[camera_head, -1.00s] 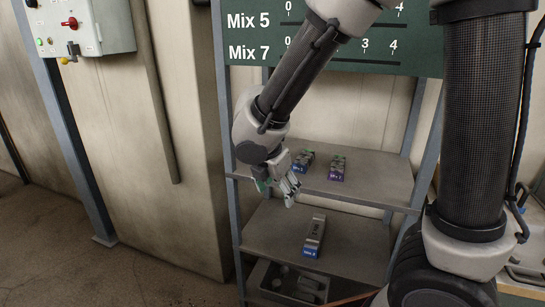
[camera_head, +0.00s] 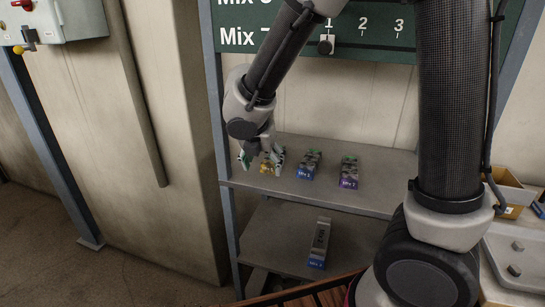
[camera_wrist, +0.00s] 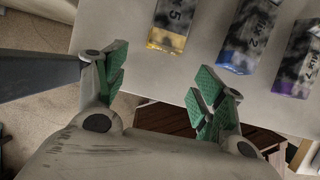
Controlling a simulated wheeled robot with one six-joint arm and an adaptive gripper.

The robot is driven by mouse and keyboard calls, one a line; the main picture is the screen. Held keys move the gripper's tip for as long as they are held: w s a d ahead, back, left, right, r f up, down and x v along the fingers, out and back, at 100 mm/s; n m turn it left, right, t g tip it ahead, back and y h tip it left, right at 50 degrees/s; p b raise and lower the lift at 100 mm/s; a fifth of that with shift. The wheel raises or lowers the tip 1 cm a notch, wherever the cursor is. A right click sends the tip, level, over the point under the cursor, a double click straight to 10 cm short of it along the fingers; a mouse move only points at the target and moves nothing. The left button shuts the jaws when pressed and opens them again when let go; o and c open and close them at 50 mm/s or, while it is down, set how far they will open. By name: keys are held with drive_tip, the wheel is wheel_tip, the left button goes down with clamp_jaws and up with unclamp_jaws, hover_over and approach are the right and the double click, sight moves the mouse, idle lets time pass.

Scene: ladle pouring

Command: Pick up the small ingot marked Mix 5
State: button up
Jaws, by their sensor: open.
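The small ingot marked 5 (camera_wrist: 171,22), grey with a yellow end, lies on the upper shelf. Its word "Mix" is not readable in the wrist view, where its far part is cut off. My gripper (camera_wrist: 160,78) is open and empty, with green-padded fingers. The ingot is ahead of the fingertips, roughly in line with the gap and apart from them. In the head view, my gripper (camera_head: 259,157) is at the left end of the upper shelf and partly hides the yellow-ended ingot (camera_head: 267,168).
A blue-ended ingot (camera_head: 308,167) and a purple-ended ingot (camera_head: 348,174) stand to the right on the upper shelf (camera_head: 375,185). A longer ingot (camera_head: 320,243) lies on the lower shelf. A post (camera_head: 222,110) borders the shelf's left side.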

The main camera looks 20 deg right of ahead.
sight(269, 161)
drive_tip(key=w+d, duration=0.2)
drive_tip(key=w, duration=0.1)
drive_tip(key=w+d, duration=0.1)
drive_tip(key=shift+w, duration=0.3)
drive_tip(key=w, duration=0.1)
drive_tip(key=w+d, duration=0.1)
drive_tip(key=shift+w+d, duration=0.3)
drive_tip(key=shift+w, duration=0.05)
drive_tip(key=shift+x, duration=1.55)
drive_tip(key=shift+s, duration=0.1)
drive_tip(key=c, duration=1.5)
